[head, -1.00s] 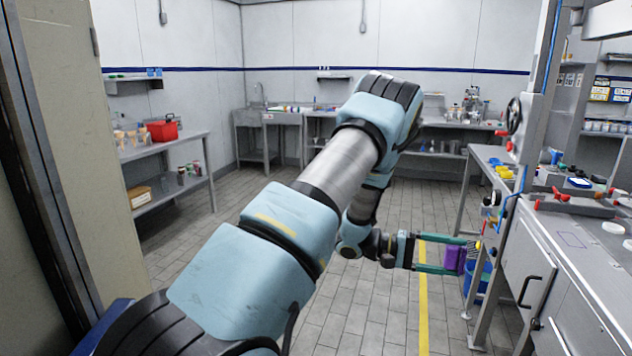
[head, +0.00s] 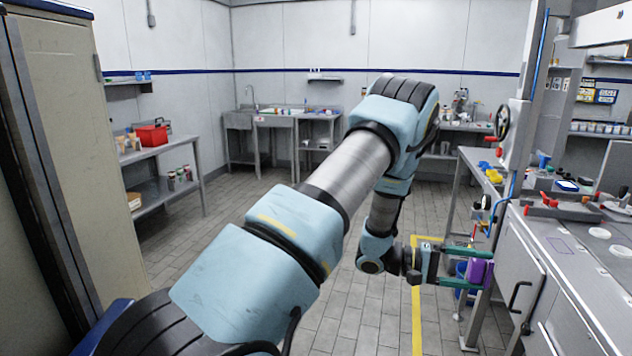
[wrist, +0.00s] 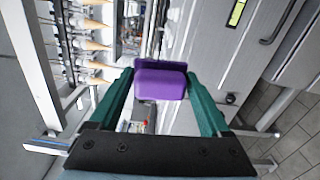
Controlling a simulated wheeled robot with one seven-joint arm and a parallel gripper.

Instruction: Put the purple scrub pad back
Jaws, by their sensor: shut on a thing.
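The purple scrub pad (head: 479,271) is a small purple block held in the air beside the front of the right-hand steel counter. My gripper (head: 484,267) has green fingers and is shut on the pad, one finger on either side. In the wrist view the pad (wrist: 160,84) sits between the tips of my gripper (wrist: 161,80). A thin purple outline (head: 560,245) is drawn on the bare countertop, to the right of and higher than the pad in the head view.
The steel counter (head: 585,262) has a red-handled fixture (head: 565,208) and white discs behind the outline. A door handle (head: 518,297) sticks out of its front. A blue bucket (head: 462,270) is behind my gripper. Rows of pale cones (wrist: 96,45) show left in the wrist view. Open floor lies left.

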